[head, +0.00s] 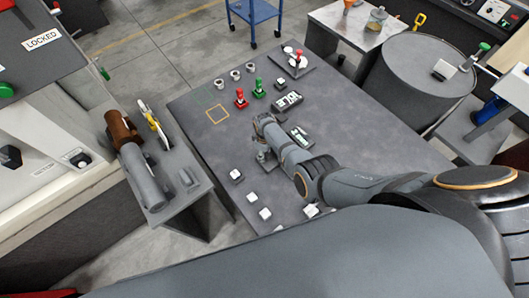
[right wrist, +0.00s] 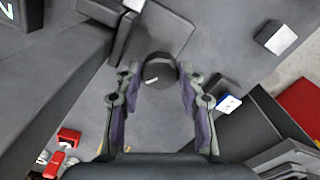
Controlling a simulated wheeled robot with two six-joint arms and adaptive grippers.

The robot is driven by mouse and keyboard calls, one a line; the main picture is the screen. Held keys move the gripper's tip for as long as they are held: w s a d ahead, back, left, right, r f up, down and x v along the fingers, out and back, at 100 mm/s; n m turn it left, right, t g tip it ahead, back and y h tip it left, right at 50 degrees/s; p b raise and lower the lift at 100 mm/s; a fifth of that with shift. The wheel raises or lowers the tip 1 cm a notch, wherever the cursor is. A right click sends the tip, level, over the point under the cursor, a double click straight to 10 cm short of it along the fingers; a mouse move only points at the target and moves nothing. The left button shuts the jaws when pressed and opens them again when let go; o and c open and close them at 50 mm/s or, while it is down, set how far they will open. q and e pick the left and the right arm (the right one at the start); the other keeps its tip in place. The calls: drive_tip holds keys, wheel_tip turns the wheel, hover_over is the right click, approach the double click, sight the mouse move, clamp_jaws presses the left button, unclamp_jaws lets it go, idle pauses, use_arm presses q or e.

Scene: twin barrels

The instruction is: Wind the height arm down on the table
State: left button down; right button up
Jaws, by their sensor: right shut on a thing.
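My right gripper (head: 264,150) is low over the middle of the grey table (head: 345,115), beside a small grey mechanism. In the right wrist view, my right gripper (right wrist: 156,100) has one finger on each side of a dark round knob (right wrist: 158,67) and is shut on it. I take this knob to be the handle of the height arm. A grey block (right wrist: 160,28) of the mechanism shows just beyond the knob. The gripper and forearm hide most of the mechanism in the head view. My left gripper is not in view.
Display boxes (head: 288,100) and red (head: 241,98) and green (head: 258,88) switches stand farther back. White-topped buttons (head: 236,175) stand near the table's left edge. A side stand (head: 185,178) holds a brown and grey cylinder (head: 140,160). A grey barrel (head: 410,80) stands at right.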

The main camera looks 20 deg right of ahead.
drive_tip(key=shift+n, duration=1.6)
drive_tip(key=o, duration=1.2)
wheel_tip(320, 180, up, 12)
drive_tip(key=shift+f, duration=0.1)
